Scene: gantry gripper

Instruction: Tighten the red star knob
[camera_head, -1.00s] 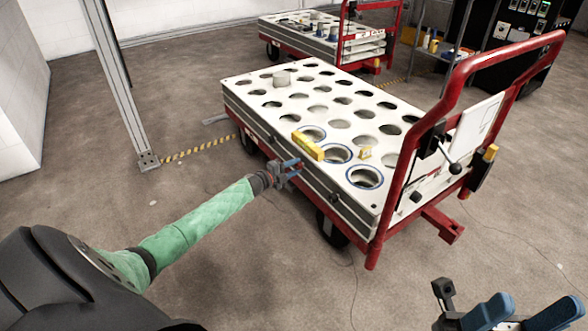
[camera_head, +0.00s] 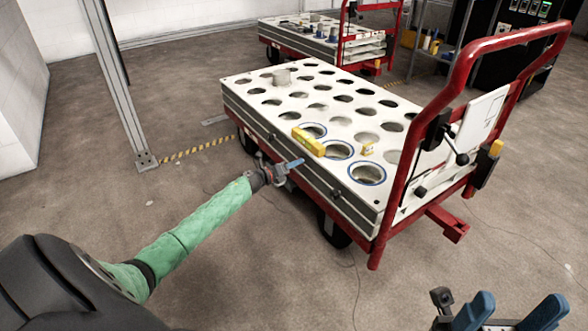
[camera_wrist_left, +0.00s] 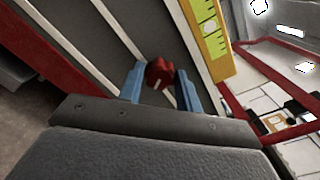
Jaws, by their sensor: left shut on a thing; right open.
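The red star knob (camera_wrist_left: 158,75) shows in the left wrist view on the grey side of the cart's top block, with a white mark on its face. My left gripper (camera_wrist_left: 160,88) is shut on it, one blue finger on each side. In the head view my left gripper (camera_head: 291,168) is at the near long side of the cart, and the knob is hidden behind it. My right gripper (camera_head: 518,303) is open and empty at the lower right, well away from the cart.
The cart (camera_head: 330,110) has a white top with many round holes and a red handle frame (camera_head: 410,160) at right. A yellow spirit level (camera_head: 308,142) lies near its edge. A grey post (camera_head: 118,90) stands at left.

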